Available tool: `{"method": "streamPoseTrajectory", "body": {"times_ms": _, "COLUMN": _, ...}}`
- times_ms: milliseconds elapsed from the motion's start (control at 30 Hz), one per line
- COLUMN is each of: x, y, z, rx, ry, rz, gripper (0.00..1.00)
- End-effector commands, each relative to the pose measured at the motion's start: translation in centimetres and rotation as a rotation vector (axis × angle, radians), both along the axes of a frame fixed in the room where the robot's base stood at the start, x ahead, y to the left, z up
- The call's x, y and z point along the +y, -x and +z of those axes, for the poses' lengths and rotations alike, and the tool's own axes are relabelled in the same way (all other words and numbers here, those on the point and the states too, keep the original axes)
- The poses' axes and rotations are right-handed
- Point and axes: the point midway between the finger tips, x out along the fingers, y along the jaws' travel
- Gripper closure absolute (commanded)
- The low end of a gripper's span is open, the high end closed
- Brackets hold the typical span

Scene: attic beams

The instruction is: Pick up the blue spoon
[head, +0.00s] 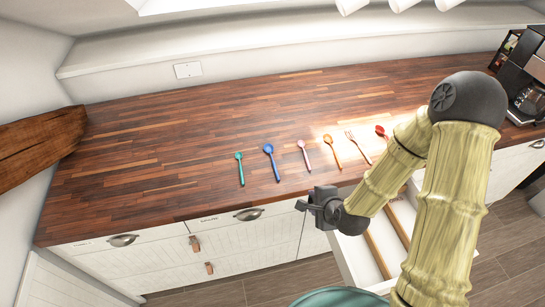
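The blue spoon (273,164) lies on the wooden counter (150,165), its bowl toward the back wall and its handle toward the front edge. It is second from the left in a row of utensils. My gripper (302,205) is in front of the counter's front edge, to the right of and nearer than the blue spoon, apart from it. The gripper looks small and dark here, and its finger gap is not clear. No held object shows in it.
A green spoon (240,168) lies left of the blue one; a pink spoon (304,156), an orange spoon (333,151), a fork (359,147) and a red spoon (381,132) lie to its right. An open drawer (357,262) is below my arm. The counter's left side is clear.

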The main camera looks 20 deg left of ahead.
Motion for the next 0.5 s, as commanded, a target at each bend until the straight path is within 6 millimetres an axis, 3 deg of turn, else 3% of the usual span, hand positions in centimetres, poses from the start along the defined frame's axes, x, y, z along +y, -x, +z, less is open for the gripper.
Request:
{"method": "streamPoseTrajectory", "body": {"times_ms": 100, "x": 2.7, "y": 0.5, "z": 0.1, "rx": 0.058, "ry": -0.221, "rz": -0.167, "gripper": 0.63}}
{"method": "streamPoseTrajectory", "body": {"times_ms": 300, "x": 6.1, "y": 1.2, "z": 1.1, "rx": 0.173, "ry": -0.623, "rz": -0.483, "gripper": 0.63}}
{"method": "streamPoseTrajectory", "body": {"times_ms": 500, "x": 7.3, "y": 1.7, "z": 2.5, "rx": 0.288, "ry": -0.988, "rz": -0.779, "gripper": 0.63}}
